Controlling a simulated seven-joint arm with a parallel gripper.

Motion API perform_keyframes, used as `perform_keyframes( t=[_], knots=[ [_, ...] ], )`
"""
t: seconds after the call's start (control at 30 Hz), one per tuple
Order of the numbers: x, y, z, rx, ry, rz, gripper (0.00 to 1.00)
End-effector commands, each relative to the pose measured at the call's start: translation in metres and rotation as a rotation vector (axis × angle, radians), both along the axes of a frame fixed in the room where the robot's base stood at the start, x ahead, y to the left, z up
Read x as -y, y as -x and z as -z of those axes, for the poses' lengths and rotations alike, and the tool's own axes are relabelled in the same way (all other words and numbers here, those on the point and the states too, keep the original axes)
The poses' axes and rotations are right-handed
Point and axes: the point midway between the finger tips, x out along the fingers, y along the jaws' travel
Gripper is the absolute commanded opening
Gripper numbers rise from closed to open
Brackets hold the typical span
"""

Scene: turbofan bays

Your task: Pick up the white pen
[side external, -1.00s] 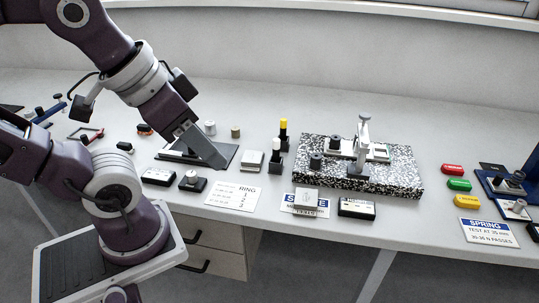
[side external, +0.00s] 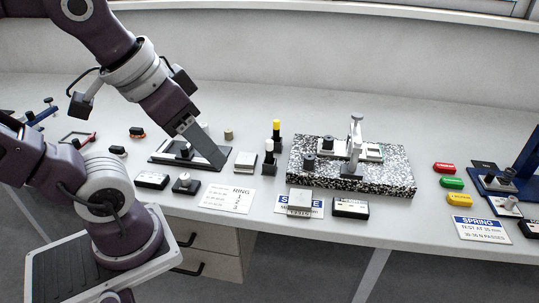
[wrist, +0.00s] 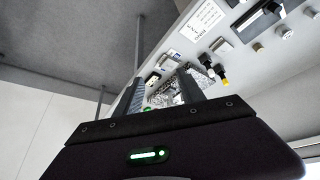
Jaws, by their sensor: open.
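A pen with a white top (side external: 269,146) stands upright in a small black holder (side external: 269,161) on the bench. A yellow-topped pen (side external: 276,126) stands in a similar holder just behind it. In the wrist view the two are small; the yellow top (wrist: 224,83) is clear, and the white top (wrist: 206,59) beside it is harder to make out. My gripper (side external: 217,162) is to the left of the white pen in the side view, apart from it, above a dark plate. In the wrist view its two fingers (wrist: 160,92) are apart with nothing held between them.
A speckled black-and-white block (side external: 385,180) with a metal stand is right of the pens. A grey block (side external: 245,160) lies left of them. A RING card (side external: 228,198) and a black box (side external: 350,208) lie in front. The bench behind is clear.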

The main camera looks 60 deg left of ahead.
Motion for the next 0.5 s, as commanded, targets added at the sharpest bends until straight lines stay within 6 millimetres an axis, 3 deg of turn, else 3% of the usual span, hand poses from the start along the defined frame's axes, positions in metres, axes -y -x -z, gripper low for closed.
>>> perform_keyframes(
  t=[0.13, 0.23, 0.3, 0.4, 0.5],
  knots=[
    [-0.022, -0.068, -0.007, -0.113, 0.089, -0.253, 0.46],
    [-0.053, -0.129, 0.008, -0.198, 0.159, -0.489, 0.46],
    [-0.080, -0.170, 0.032, -0.256, 0.202, -0.660, 0.46],
    [-0.122, -0.214, 0.078, -0.326, 0.248, -0.887, 0.46],
    [-0.155, -0.238, 0.122, -0.376, 0.274, -1.056, 0.46]
  ],
)
